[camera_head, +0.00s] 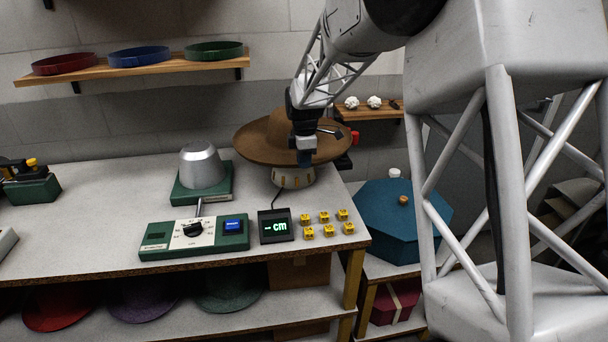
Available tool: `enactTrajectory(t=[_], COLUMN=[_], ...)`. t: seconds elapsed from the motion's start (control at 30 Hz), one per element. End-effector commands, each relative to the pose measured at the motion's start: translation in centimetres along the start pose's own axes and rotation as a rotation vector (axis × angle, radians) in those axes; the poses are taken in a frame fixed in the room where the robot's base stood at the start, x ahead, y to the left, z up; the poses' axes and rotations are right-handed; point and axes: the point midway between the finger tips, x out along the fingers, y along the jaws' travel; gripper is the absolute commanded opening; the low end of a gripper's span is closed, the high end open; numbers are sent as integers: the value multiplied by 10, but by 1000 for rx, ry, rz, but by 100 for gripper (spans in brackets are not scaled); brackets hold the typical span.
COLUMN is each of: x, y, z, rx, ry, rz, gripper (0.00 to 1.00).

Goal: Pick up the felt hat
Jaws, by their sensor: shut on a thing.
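The brown felt hat (256,140) has a wide brim and sits above a pale round stand (293,177) at the back right of the bench. I cannot tell whether the hat touches the stand. My gripper (304,158) reaches down from above onto the front of the hat and is shut on its brim. The fingertips and the brim edge between them are small and partly hidden.
A metal hat block (202,167) stands left of the hat. A green control box (194,237), a "- cm" display (276,226) and several yellow blocks (325,217) lie in front. A blue octagonal box (405,225) stands right. A wall shelf (140,68) holds coloured bands.

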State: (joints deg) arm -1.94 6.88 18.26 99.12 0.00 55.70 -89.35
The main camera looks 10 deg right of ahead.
Motion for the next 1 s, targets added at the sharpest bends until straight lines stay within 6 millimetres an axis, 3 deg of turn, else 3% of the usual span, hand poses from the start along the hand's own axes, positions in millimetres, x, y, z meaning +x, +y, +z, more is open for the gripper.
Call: enactTrajectory(t=[0.3,0.87,0.9,1.0], x=[-23,-24,-24,-24], y=[0,0,0,0], z=[0,0,0,0], rx=[0,0,0,0], ry=[0,0,0,0], rz=[0,0,0,0], gripper=[0,0,6,0])
